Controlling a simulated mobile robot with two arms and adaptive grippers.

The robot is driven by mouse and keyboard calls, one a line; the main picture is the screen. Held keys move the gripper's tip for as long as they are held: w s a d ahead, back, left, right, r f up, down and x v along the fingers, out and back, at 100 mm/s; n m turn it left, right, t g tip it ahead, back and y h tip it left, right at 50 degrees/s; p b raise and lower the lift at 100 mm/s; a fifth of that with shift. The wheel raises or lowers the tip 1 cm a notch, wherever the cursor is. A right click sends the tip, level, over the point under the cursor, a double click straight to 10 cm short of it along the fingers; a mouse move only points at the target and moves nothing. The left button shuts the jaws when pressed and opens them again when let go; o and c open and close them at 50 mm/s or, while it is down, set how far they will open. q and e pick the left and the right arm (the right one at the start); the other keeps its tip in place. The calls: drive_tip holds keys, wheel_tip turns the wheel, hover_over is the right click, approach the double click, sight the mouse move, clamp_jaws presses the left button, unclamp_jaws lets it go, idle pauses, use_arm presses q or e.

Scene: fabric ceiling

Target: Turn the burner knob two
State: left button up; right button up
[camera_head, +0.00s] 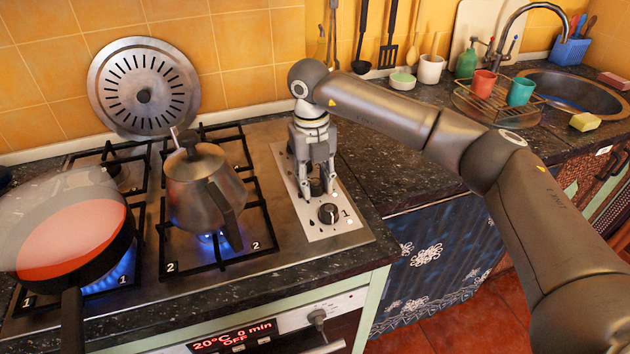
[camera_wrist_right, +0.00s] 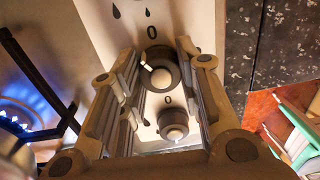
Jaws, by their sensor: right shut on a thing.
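My right gripper (camera_head: 316,188) points down over the metal knob panel (camera_head: 345,222) on the right of the stove. It is shut on burner knob two (camera_wrist_right: 160,72), a dark round knob with a light bar. In the wrist view this knob sits between the fingertips, and in the head view the fingers mostly hide it. Burner knob one (camera_head: 328,213) stands free just in front of the gripper, with a "1" beside it. It also shows in the wrist view (camera_wrist_right: 173,124). My left gripper is not in view.
A metal kettle (camera_head: 193,185) stands on the burner marked 2, over blue flame (camera_head: 215,238). A pan (camera_head: 75,240) with reddish contents sits on burner 1, also over flame. A round perforated metal disc (camera_head: 143,90) leans on the wall. Cups and a sink lie right.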

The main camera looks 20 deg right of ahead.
drive_tip(key=m, duration=0.6)
drive_tip(key=shift+w+r, duration=0.1)
drive_tip(key=shift+w, duration=0.05)
drive_tip(key=shift+m, duration=0.3)
drive_tip(key=o, duration=0.9)
drive_tip(key=shift+o, duration=0.6)
wheel_tip(320, 180, up, 12)
drive_tip(key=shift+a, duration=0.15)
drive_tip(key=shift+w, duration=0.1)
